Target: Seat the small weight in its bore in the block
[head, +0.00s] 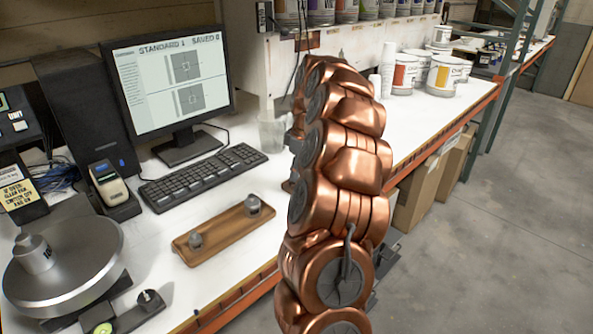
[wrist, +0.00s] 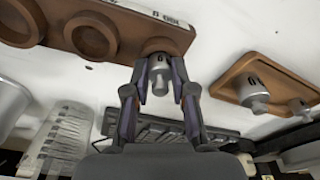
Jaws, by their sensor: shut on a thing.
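In the wrist view my gripper (wrist: 162,82) is shut on a small grey metal weight (wrist: 159,73), with its knob toward the camera. The brown block (wrist: 120,30) lies along the top of that view, with round bores of different sizes. The weight is at the smallest bore (wrist: 160,46), at the block's right end, and overlaps its edge. I cannot tell whether the weight is in the bore or just above it. In the head view my copper-coloured arm hides the gripper, the held weight and the block.
A wooden tray (head: 228,232) with two other weights (head: 253,204) lies before the keyboard (head: 203,177); the tray also shows in the wrist view (wrist: 232,72). A clear cup (wrist: 64,138) stands near the block. A scale (head: 65,265) carrying a large weight (head: 33,253) is at left.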

